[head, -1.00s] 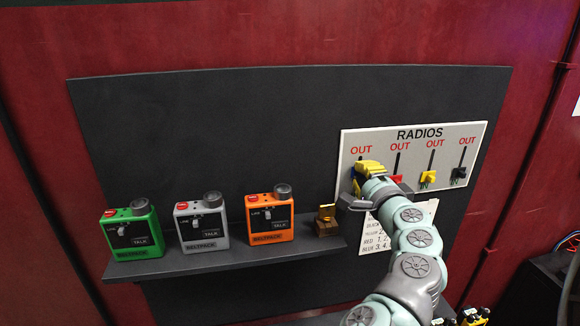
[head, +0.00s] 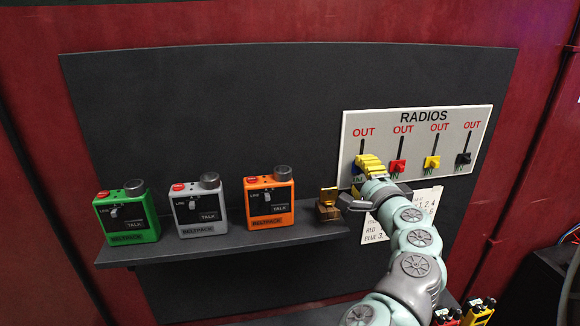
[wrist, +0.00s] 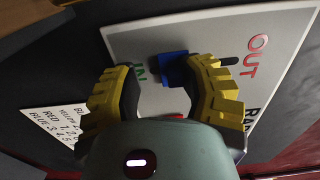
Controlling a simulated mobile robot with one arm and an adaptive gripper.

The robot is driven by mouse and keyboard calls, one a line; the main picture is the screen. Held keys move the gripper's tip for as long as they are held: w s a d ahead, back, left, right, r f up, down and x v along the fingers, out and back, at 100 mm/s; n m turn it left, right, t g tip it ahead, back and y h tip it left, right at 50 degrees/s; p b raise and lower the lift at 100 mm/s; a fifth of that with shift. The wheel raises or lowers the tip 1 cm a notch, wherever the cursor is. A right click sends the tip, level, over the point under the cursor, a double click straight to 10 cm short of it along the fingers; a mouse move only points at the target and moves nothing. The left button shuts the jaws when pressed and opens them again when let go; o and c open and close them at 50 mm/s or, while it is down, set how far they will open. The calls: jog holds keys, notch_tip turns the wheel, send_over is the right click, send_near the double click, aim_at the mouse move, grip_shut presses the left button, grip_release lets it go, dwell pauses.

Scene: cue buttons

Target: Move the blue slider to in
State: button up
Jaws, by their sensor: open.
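The blue slider (wrist: 174,68) sits low in its slot on the white RADIOS panel (wrist: 205,32), beside the green IN label in the wrist view. Bare slot shows between it and the red OUT label. In the head view only a sliver of the blue slider (head: 354,168) shows; the rest is hidden behind my yellow fingertips. My gripper (wrist: 160,82) is open, with one finger on the OUT side of the blue slider, at or very near it, and the other past the IN label. In the head view my gripper (head: 368,164) covers the panel's lower left.
Red (head: 397,166), yellow (head: 431,162) and black (head: 463,158) sliders sit right of the blue one. A small gold object (head: 328,205) and orange, grey and green beltpacks stand on the shelf (head: 190,248) to the left. A note sheet hangs below the panel.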

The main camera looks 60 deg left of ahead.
jog(key=shift+s+r, duration=0.1)
jog(key=v, duration=1.2)
dwell(0.4)
jog(key=shift+s+d+r+p, duration=0.6)
jog(key=shift+s+d+r, duration=0.05)
jog(key=shift+d, duration=1.15)
jog(key=shift+b+x, duration=0.95)
jog(key=shift+x, duration=7.05)
